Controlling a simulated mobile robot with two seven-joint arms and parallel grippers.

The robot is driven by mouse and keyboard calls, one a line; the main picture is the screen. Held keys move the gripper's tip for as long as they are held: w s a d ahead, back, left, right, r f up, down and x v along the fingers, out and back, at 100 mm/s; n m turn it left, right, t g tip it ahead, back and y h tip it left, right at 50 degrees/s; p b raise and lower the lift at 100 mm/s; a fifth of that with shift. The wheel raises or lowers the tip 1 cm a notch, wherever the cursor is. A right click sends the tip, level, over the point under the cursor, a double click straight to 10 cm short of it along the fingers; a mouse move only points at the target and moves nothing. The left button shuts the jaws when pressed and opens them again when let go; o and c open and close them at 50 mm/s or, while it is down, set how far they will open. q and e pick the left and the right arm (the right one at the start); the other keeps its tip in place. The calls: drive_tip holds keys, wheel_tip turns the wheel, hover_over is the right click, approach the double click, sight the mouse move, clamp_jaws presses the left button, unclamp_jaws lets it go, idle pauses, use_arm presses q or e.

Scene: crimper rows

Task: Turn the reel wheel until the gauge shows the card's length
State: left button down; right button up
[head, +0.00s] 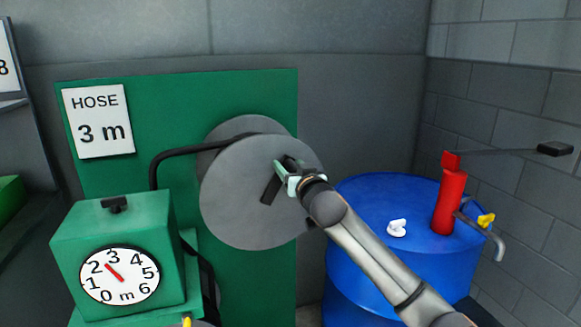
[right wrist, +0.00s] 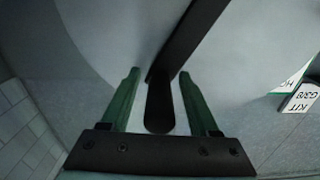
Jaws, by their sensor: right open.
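The card (head: 99,121) on the green panel reads "HOSE 3 m". The gauge (head: 120,275) is a white dial marked 0 to 6 m on a green box, and its red needle points between 2 and 3. The reel wheel (head: 247,221) is a grey disc with a dark handle (head: 270,190) on its face. My right gripper (head: 286,174) is at the wheel, by the handle. In the right wrist view its open green fingers (right wrist: 160,85) stand on either side of the dark handle (right wrist: 159,108), with gaps showing. My left gripper is not in view.
A blue barrel (head: 350,262) with a red hand pump (head: 449,199) stands right of the wheel, with a white item (head: 397,228) on top. A black hose (head: 165,158) arches from the reel to the left. A grey block wall (head: 505,130) is at the right.

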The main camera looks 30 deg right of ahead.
clamp_jaws()
idle(0.3)
idle(0.3)
